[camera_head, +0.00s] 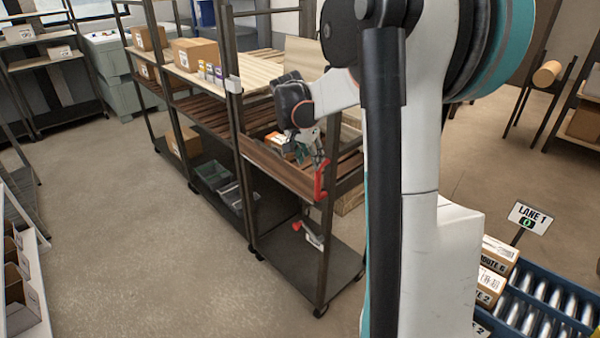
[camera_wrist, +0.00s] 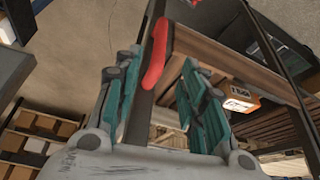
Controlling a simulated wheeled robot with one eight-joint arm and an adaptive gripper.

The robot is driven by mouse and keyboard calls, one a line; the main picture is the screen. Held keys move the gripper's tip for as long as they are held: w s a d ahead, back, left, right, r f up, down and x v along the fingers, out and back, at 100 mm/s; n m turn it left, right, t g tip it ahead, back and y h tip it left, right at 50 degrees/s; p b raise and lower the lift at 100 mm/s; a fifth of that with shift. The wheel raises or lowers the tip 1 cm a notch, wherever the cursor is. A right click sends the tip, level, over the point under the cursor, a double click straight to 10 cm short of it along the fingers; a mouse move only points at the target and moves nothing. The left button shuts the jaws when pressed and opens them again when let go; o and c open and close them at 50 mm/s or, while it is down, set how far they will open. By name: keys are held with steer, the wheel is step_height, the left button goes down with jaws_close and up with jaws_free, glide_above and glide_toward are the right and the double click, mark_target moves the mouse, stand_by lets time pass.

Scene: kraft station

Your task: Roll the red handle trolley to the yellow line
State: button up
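The trolley (camera_head: 335,262) is a dark-framed rack with wooden slat shelves and a dark bottom shelf on casters. Its red handle (camera_head: 319,181) is fixed upright on the near post, and it also shows in the wrist view (camera_wrist: 158,58). My gripper (camera_head: 316,155) is at the handle's upper end. In the wrist view my gripper (camera_wrist: 163,62) has its teal-padded fingers spread, with the handle and dark post showing between them. The handle lies closer to the left finger; whether they touch, I cannot tell. No yellow line is in view.
Another dark rack (camera_head: 203,112) with cartons stands directly behind the trolley. Open concrete floor (camera_head: 150,230) lies to the left. A blue roller conveyor (camera_head: 545,290) with parcels and a Lane 1 sign (camera_head: 529,218) is at lower right. A small orange-labelled box (camera_wrist: 239,98) sits on a slatted shelf.

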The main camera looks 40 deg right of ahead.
mark_target(317, 177)
steer(key=b+x, duration=0.3)
steer(key=x, duration=1)
steer(key=shift+d+f+b, duration=0.15)
steer(key=shift+f+b, duration=0.15)
steer(key=shift+b, duration=0.05)
steer(key=shift+c, duration=0.3)
jaws_close()
